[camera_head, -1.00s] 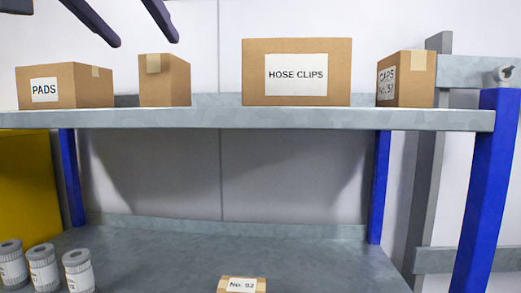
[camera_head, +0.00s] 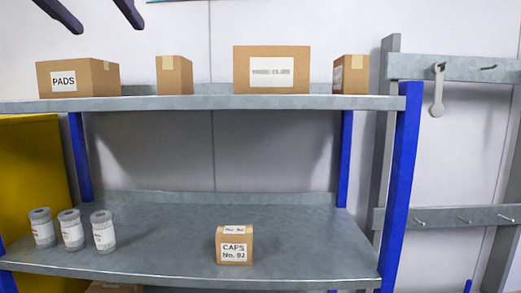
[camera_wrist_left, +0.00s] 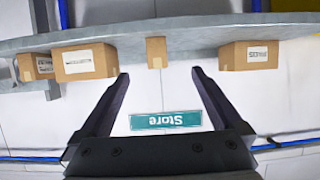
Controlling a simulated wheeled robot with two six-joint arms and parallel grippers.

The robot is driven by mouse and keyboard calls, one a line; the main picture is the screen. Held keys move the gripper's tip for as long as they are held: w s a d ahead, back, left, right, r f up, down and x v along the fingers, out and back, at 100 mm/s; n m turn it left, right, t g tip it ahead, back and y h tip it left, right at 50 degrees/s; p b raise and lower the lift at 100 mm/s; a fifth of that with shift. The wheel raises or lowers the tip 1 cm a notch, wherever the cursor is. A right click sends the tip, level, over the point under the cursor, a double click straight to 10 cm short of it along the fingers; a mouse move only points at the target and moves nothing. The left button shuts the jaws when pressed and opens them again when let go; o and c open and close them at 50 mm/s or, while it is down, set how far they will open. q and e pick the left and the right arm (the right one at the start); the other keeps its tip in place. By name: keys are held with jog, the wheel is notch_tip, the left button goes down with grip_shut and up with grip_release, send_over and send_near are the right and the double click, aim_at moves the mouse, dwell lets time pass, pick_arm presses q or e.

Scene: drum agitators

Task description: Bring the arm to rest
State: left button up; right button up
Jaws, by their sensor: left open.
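My left gripper (camera_head: 95,10) shows at the top left of the head view, only its two dark fingers in frame. In the left wrist view its fingers (camera_wrist_left: 158,95) stand wide apart with nothing between them but the wall and a teal "Store" sign (camera_wrist_left: 166,119) behind. The gripper is above the upper shelf (camera_head: 220,103) and its boxes, touching none that I can see. The rest of the left arm is out of the head view. My right gripper is not in view.
The upper shelf holds a PADS box (camera_head: 78,77), a plain box (camera_head: 174,75), a larger labelled box (camera_head: 272,70) and another box (camera_head: 350,74). Below are a CAPS No. 92 box (camera_head: 235,246) and three canisters (camera_head: 72,230). A rack with hooks (camera_head: 450,68) stands at right.

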pick_arm(q)
jog(key=w+f+g, duration=0.2)
jog(key=w+f, duration=0.7)
jog(key=w+f+n+g, duration=0.1)
jog(key=w+f+g, duration=0.15)
jog(key=f, duration=0.95)
jog(key=w+f+g, duration=0.1)
jog(key=w+f, duration=0.3)
jog(key=f, duration=0.8)
jog(key=s+f+g, duration=0.2)
jog(key=s+f, duration=0.3)
jog(key=f, duration=0.5)
jog(key=s+d+f+g, duration=0.1)
jog(key=s+f+g, duration=0.1)
jog(key=s+f, duration=0.5)
jog(key=s+f+g, duration=0.1)
jog(key=s+f, duration=0.2)
jog(key=f, duration=0.9)
jog(key=s+d+f+m+g+h+b, duration=0.1)
jog(key=s+d+f+m+g+b, duration=0.2)
jog(key=s+d+f+m+b, duration=0.5)
jog(key=s+d+f+b, duration=0.5)
jog(key=s+d+b, duration=0.1)
jog(key=b, duration=0.4)
jog(key=shift+d, duration=0.25)
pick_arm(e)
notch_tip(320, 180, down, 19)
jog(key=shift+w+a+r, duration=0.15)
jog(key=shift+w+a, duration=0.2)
